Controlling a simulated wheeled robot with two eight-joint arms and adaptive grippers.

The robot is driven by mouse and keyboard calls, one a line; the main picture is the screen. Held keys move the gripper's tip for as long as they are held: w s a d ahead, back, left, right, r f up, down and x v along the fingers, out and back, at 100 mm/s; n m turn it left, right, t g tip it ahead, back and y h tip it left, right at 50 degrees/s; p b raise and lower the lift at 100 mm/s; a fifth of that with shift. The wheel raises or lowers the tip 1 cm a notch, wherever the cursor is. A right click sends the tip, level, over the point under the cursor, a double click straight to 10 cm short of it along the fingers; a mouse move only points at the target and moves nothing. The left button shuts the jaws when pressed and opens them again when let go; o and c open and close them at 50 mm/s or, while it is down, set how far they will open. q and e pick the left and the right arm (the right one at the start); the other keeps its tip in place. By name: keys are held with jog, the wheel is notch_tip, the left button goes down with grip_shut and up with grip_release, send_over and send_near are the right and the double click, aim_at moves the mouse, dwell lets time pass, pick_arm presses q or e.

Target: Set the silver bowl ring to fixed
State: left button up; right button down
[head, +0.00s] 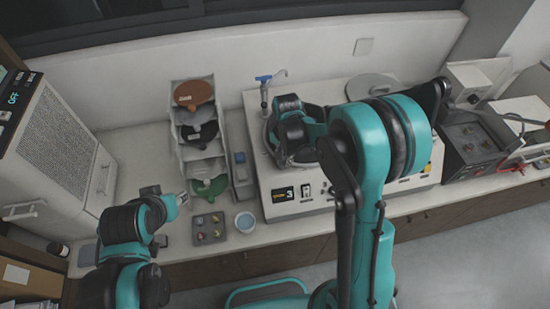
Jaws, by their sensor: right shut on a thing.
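The white bench machine (262,182) has a round bowl at its left side, mostly hidden under my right arm. A small part of the silver bowl ring (271,150) shows at the bowl's left edge. My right gripper (288,160) reaches down over the bowl and is shut at the ring; my wrist hides most of the contact. The ring's setting cannot be read. My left gripper (182,198) is low over the left bench, well apart from the machine. Its fingers are too small to judge.
A rack (178,150) with several coloured discs stands left of the machine. A blue-handled tap (264,80) rises behind the bowl. A grey round lid (372,86) lies at the machine's back.

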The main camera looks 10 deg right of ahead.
jog(key=shift+s+d+n+b, duration=0.3)
jog(key=shift+s+d+n, duration=0.4)
jog(key=shift+d, duration=0.3)
jog(key=c, duration=1.7)
grip_release()
jog(key=shift+o, duration=1.1)
jog(key=shift+s+d, duration=0.1)
